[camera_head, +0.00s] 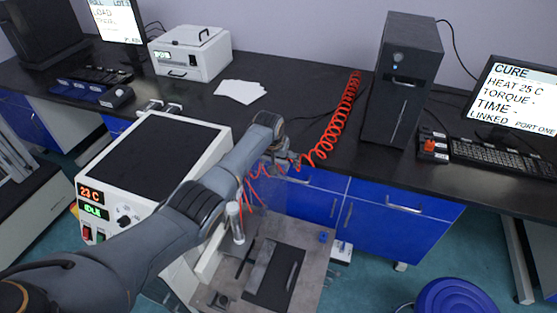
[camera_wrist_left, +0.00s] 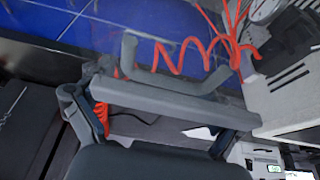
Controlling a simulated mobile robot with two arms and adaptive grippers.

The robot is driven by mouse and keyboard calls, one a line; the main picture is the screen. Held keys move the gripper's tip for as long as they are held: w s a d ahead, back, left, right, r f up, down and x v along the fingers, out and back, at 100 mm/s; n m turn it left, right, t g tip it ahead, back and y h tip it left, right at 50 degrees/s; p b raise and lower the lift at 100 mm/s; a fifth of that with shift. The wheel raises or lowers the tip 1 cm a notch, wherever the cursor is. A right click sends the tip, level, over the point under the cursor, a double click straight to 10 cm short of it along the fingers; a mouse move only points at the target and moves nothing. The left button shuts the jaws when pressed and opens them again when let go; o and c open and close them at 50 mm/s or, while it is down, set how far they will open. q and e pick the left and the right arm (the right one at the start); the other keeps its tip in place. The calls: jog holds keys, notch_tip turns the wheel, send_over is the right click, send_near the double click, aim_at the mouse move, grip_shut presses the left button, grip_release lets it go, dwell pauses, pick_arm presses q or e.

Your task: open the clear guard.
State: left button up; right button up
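The clear guard is hard to make out. In the wrist view a hazy pane seems to lie over the blue cabinet fronts, with a grey bent handle (camera_wrist_left: 175,75) before it. The rheometer (camera_head: 88,187), a white box with a black top, reads 23 C and IDLE. My left gripper (camera_head: 284,155) is beyond its right side, above the grey platform (camera_head: 255,275). In the wrist view the left gripper (camera_wrist_left: 165,103) has its fingers wide apart. A grey bar crosses between them near the handle; I cannot tell whether they touch. My right gripper is out of view.
A coiled red hose (camera_head: 335,130) hangs close to my left gripper. A black computer tower (camera_head: 402,85), a monitor (camera_head: 515,98) and a keyboard (camera_head: 505,160) stand on the bench to the right. A blue stool (camera_head: 455,297) is at lower right.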

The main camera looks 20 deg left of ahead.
pick_arm(q)
jog(key=shift+s+a+r, duration=0.2)
jog(key=shift+s+r, duration=0.05)
jog(key=shift+r, duration=0.3)
jog(key=v, duration=1)
jog(key=shift+s+d+r, duration=0.15)
jog(key=shift+r, duration=0.2)
jog(key=shift+f, duration=0.1)
